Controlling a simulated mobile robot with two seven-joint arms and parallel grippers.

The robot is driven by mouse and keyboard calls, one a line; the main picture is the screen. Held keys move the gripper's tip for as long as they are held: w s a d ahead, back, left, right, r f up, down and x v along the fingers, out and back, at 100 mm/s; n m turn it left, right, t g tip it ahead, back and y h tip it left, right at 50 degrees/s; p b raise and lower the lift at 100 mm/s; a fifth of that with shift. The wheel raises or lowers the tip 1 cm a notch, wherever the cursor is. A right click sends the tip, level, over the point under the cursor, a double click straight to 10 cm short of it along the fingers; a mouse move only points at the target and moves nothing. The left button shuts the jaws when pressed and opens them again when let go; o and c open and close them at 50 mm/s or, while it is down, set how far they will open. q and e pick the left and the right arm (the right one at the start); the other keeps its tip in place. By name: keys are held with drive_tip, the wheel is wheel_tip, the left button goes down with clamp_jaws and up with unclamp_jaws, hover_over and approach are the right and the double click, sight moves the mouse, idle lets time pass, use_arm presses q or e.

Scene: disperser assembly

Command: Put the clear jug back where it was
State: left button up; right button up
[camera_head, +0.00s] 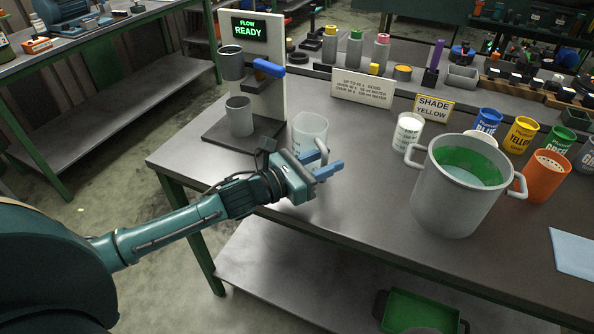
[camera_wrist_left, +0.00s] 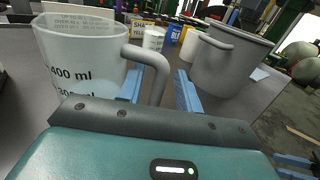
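The clear jug (camera_head: 311,132) stands upright on the table, right of the dispenser stand. In the left wrist view it is close at the left (camera_wrist_left: 80,60), with volume marks and a grey handle (camera_wrist_left: 148,62). My left gripper (camera_head: 331,171) is at the jug's near side. Its blue fingers (camera_wrist_left: 172,90) are apart with the handle between them, close to the left finger and with a gap to the right one. Blue bars at the lower right of the wrist view may be my right gripper (camera_wrist_left: 296,168); their state is unclear.
The dispenser stand (camera_head: 262,90) shows FLOW READY and holds a grey cup (camera_head: 239,117) on its base. A large two-handled pot (camera_head: 450,205) stands at the right, near a white cup (camera_head: 408,132) and several colour tins. The table between jug and pot is clear.

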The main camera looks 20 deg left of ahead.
use_arm(q)
drive_tip(key=b+v, duration=0.1)
drive_tip(key=v, duration=0.9)
drive_tip(key=shift+s, duration=0.15)
